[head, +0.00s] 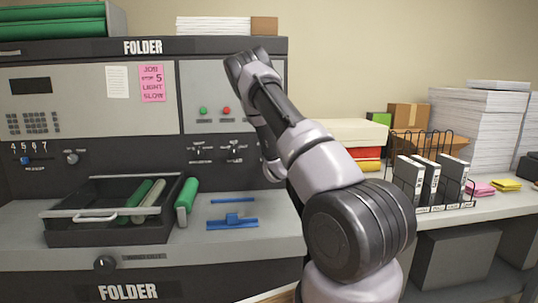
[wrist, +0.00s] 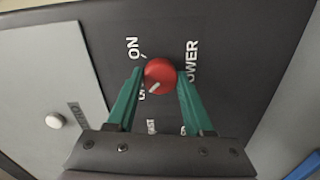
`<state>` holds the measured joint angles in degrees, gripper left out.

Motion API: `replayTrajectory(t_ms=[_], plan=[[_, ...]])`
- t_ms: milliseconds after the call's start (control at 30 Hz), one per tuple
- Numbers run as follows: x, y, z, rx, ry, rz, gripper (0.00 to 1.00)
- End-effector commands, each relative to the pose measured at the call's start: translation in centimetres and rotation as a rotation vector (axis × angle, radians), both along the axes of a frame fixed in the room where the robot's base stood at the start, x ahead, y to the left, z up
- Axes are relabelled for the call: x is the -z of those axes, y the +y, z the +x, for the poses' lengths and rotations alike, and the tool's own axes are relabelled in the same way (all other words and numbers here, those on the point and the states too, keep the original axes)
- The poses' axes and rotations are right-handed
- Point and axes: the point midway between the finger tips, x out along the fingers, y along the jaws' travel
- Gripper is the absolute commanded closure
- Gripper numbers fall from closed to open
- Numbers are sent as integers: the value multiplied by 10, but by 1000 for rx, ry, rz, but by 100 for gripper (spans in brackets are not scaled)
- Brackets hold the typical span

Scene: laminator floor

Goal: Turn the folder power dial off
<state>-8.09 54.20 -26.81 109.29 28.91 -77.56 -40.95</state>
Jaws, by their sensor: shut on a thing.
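The folder power dial (wrist: 160,75) is a round red knob on a dark panel in the wrist view. The word "ON" is printed at its upper left and "POWER" at its right, partly covered by a finger. A white mark on the knob points to the lower left, toward a label mostly hidden by the left finger. My gripper (wrist: 159,78) has its two green fingers shut on the dial, one on each side. In the head view my arm covers the dial, and the fingers cannot be made out.
A white knob (wrist: 55,121) is near the dial. A wire rack of binders (head: 437,182) and paper stacks (head: 480,115) are at right.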

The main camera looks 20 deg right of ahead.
Motion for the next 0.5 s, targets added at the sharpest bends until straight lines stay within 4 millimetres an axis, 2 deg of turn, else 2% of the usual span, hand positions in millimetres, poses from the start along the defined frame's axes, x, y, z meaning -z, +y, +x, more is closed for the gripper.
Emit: replayTrajectory(t_ms=[100,133,167,200,500], plan=[[2,1,0,-1,3,0,100],[2,1,0,-1,3,0,37],[2,1,0,-1,3,0,25],[1,1,0,-1,3,0,18],[1,1,-1,0,1,0,18]])
